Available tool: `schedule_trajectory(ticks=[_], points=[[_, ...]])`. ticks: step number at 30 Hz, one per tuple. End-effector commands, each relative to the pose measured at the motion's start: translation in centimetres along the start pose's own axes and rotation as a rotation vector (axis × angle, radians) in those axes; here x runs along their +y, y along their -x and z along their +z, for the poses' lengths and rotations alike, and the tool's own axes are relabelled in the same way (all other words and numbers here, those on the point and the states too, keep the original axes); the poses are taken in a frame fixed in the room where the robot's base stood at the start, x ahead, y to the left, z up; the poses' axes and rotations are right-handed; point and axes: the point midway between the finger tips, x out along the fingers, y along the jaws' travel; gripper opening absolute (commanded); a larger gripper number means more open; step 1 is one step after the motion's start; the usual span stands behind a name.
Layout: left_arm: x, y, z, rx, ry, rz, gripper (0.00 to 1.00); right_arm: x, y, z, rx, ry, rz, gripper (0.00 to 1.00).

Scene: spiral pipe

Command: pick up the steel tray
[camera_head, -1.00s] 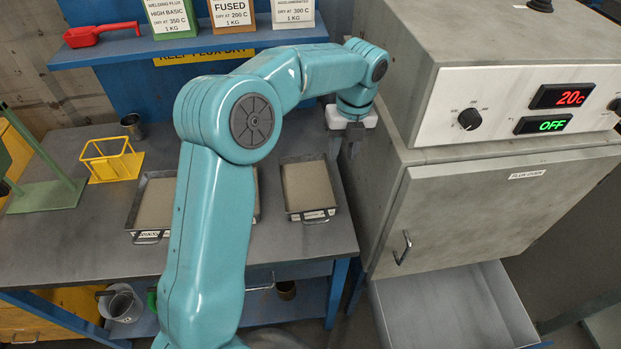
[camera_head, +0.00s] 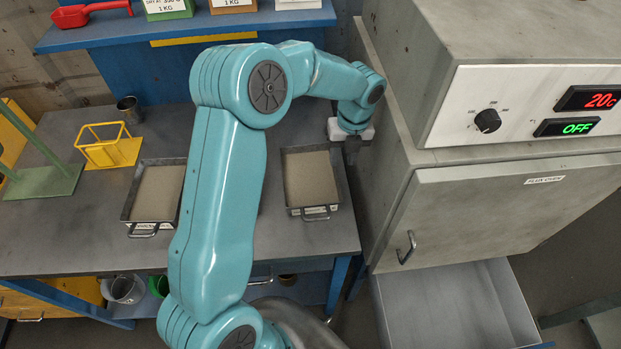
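Two shallow steel trays filled with pale grey-beige powder lie on the grey workbench. The right tray (camera_head: 311,178) is fully in view, with a wire handle and a label at its front. The left tray (camera_head: 157,192) is partly covered by my teal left arm at its right side. My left gripper (camera_head: 352,151) is beyond the right tray's right edge, near the oven's side, pointing down. Its dark fingers are small and seen from above, so their opening is unclear. I see nothing held in it. My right gripper is not in view.
A grey oven (camera_head: 500,200) stands close on the right, its door shut, reading 20c and OFF. An open drawer (camera_head: 450,305) sticks out below it. A blue shelf (camera_head: 190,32) with a red scoop (camera_head: 90,13) is behind.

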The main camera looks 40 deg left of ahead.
Motion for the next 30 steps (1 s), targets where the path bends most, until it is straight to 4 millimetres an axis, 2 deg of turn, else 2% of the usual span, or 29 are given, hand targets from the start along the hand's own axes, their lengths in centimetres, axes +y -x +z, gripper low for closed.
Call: schedule_trajectory(ticks=[7,12,15,23,24,26,30], points=[[0.2,-2.0,0.0,0.002,-0.001,0.002,0.33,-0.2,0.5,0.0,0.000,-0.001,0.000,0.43],[0.5,-4.9,-0.1,0.002,0.000,0.002,0.33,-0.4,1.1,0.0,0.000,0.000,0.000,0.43],[0.5,-5.9,0.1,0.001,0.000,0.001,0.33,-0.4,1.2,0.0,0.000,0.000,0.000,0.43],[0.4,-6.3,0.1,-0.001,0.000,-0.001,0.33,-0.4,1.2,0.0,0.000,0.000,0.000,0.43],[0.4,-6.3,0.1,-0.001,0.000,-0.001,0.20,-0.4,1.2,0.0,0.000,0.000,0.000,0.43],[0.4,-6.3,0.1,-0.001,0.000,-0.001,0.00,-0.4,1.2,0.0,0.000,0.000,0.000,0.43],[0.4,-6.3,0.1,-0.001,0.000,-0.001,0.00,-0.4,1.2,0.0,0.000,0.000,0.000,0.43]])
